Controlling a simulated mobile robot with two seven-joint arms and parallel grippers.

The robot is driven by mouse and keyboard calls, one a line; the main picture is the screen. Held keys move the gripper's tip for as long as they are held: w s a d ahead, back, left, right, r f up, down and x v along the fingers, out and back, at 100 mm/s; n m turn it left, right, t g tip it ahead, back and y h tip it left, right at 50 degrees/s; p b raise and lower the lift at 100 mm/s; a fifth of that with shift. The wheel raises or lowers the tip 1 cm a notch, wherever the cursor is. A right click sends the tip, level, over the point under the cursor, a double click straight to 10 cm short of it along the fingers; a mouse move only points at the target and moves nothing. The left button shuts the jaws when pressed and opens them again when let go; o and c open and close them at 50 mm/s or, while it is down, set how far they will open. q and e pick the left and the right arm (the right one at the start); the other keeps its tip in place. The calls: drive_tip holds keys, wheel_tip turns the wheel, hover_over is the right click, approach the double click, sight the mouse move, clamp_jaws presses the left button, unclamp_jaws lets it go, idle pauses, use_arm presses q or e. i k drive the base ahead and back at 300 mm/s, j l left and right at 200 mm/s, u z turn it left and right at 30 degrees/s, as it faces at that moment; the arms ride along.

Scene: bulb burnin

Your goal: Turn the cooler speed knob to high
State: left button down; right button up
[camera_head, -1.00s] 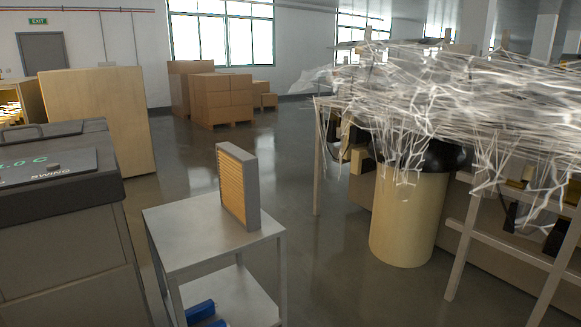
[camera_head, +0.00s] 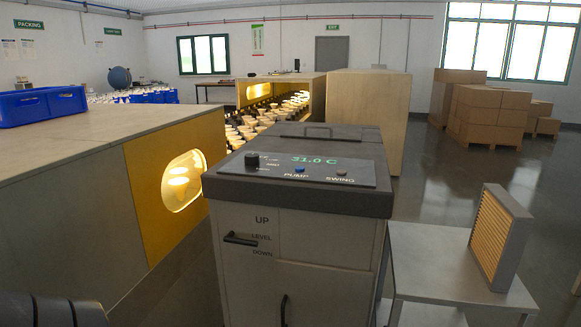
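The cooler (camera_head: 300,235) is a grey cabinet with a dark top, standing at the centre of the view. Its sloped control panel (camera_head: 318,172) shows a green readout of 31.0 C. The black speed knob (camera_head: 252,159) sits at the panel's left end, with small labels beside it that are too small to read for its setting. To its right are a blue PUMP button (camera_head: 299,170) and a SWING button (camera_head: 341,173). A dark part at the bottom left corner may be mine. Neither gripper shows clearly.
A wooden tunnel with a yellow end (camera_head: 165,195) stands close on the left, a blue crate (camera_head: 42,105) on top. A metal cart (camera_head: 425,262) with a ribbed filter panel (camera_head: 498,238) stands close on the right. Cardboard boxes (camera_head: 487,110) sit behind on open floor.

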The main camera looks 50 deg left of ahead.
sight(249, 158)
drive_tip(key=u, duration=1.45)
